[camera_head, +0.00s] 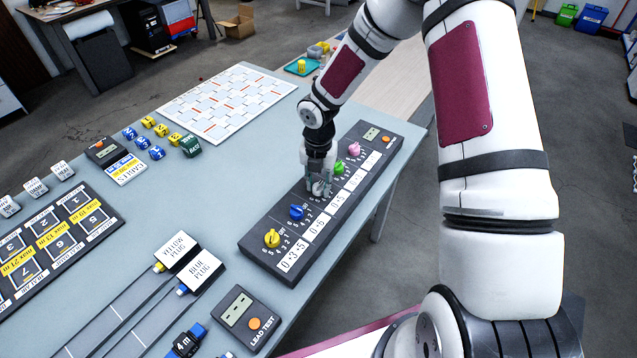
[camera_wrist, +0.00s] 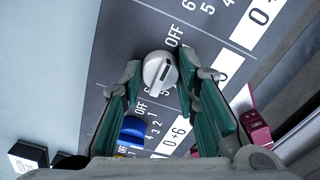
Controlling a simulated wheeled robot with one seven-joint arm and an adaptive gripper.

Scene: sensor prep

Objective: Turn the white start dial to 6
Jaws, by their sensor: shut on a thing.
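The white start dial (camera_head: 320,189) is in the middle of a row of coloured dials on a long dark panel (camera_head: 256,246). My gripper (camera_head: 318,183) reaches down over it with its fingers around it. In the wrist view the white dial (camera_wrist: 158,76) sits between the green-padded fingers of my gripper (camera_wrist: 166,74), which is shut on it. A short dark mark shows on the dial's top. The print "OFF" shows just beyond the dial in that view, and a "6" shows near its lower side. Exactly which number the mark points to, I cannot tell.
Yellow (camera_head: 272,238) and blue (camera_head: 297,212) dials are on the near side of the white one, green (camera_head: 339,168) and pink (camera_head: 354,150) beyond it. A lead test box (camera_head: 249,318) and plug cards (camera_head: 200,270) lie left of the panel. A patterned white board (camera_head: 228,103) is further back.

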